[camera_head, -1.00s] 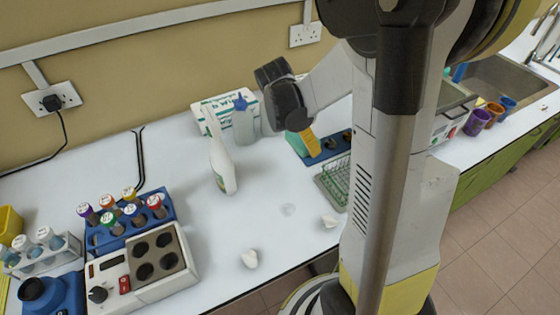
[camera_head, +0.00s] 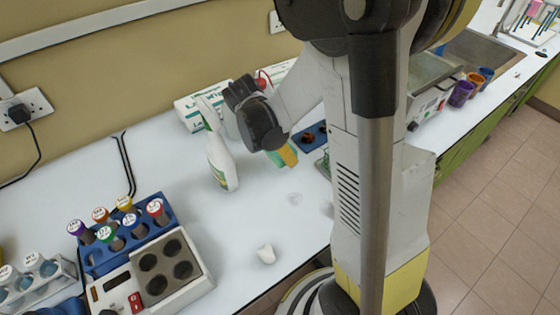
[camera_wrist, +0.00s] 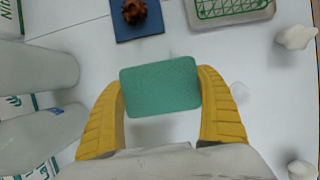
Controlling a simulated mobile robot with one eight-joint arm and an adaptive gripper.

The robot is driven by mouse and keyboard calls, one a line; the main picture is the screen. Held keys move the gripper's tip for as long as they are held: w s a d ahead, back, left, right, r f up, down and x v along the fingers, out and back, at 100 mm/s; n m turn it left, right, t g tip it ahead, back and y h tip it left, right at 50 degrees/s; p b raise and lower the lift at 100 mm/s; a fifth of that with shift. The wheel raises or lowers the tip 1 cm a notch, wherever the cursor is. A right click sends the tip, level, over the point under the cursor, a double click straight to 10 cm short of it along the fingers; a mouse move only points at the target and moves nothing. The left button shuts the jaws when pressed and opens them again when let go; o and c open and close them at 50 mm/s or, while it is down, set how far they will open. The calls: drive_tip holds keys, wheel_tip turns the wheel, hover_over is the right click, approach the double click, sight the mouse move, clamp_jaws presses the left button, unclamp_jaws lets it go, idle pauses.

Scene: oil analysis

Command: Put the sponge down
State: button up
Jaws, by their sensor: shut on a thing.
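The teal sponge (camera_wrist: 160,87) is held between the two yellow fingertips of my gripper (camera_wrist: 162,95) in the wrist view. It appears to be above the white counter, with a faint shadow below it in the picture. In the head view the sponge (camera_head: 276,159) shows as a small teal patch beside the yellow finger of my gripper (camera_head: 287,156), to the right of the white spray bottle (camera_head: 220,163). My arm hides part of the area behind it.
A blue tray (camera_wrist: 138,29) with a brown piece and a green wire rack (camera_wrist: 232,8) lie beyond the sponge. White lumps (camera_wrist: 296,37) lie to the right. Bottles (camera_wrist: 35,80) stand close on the left. The tube rack (camera_head: 155,238) is at the left. Counter (camera_head: 235,215) between is clear.

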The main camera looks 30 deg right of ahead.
drive_tip(key=shift+f+b, duration=0.9)
drive_tip(key=shift+f, duration=1.1)
drive_tip(key=shift+f, duration=0.2)
drive_tip(key=o, duration=1.1)
drive_tip(key=shift+o, duration=0.2)
drive_tip(key=shift+r, duration=0.1)
